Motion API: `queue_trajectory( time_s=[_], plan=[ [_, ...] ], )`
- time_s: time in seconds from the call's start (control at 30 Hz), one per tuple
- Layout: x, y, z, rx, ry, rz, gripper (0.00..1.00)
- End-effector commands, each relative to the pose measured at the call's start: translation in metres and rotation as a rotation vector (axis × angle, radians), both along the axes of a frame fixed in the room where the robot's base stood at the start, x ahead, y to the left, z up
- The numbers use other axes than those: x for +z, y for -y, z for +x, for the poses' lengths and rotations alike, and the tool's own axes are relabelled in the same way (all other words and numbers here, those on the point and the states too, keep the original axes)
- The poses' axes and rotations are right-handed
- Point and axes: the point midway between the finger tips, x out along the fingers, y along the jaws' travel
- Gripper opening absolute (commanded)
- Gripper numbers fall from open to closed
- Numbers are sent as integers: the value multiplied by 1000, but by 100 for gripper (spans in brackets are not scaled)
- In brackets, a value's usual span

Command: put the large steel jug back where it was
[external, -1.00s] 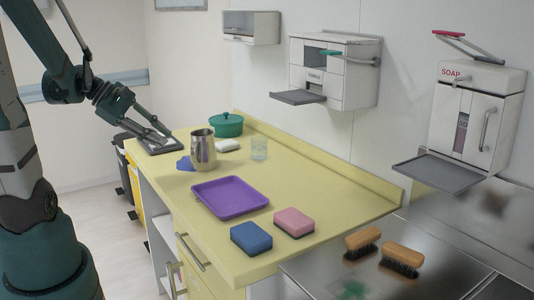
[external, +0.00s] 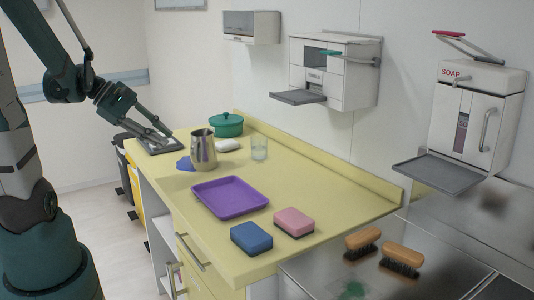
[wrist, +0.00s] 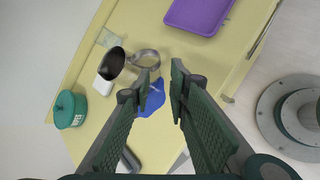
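The large steel jug (external: 203,150) stands upright on the yellow counter, left of the drinking glass. The wrist view shows its dark open mouth (wrist: 114,62) and a curved steel handle. My gripper (external: 167,134) is over the far left end of the counter, to the left of the jug and apart from it. In the wrist view my gripper's fingers (wrist: 158,84) are spread with nothing between them. A blue cloth (wrist: 155,98) lies on the counter beyond the fingertips, beside the jug.
A green lidded pot (external: 228,125), white soap-like block (external: 228,145) and glass (external: 259,148) are close behind the jug. A dark grey flat plate (external: 158,146) lies under my gripper. A purple tray (external: 230,197) is in front, with blue (external: 251,238) and pink (external: 294,222) sponges nearer.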

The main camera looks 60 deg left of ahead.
Motion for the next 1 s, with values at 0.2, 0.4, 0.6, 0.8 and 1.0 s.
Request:
queue_trajectory(
  time_s=[0.2,0.4,0.6,0.8,1.0],
  plan=[
    [-1,23,7,-82,-16,83,18],
    [-2,51,15,-202,-32,209,18],
    [-3,80,19,-335,-41,344,18],
    [-1,107,21,-471,-41,480,18],
    [2,132,21,-612,-33,620,18]
  ],
)
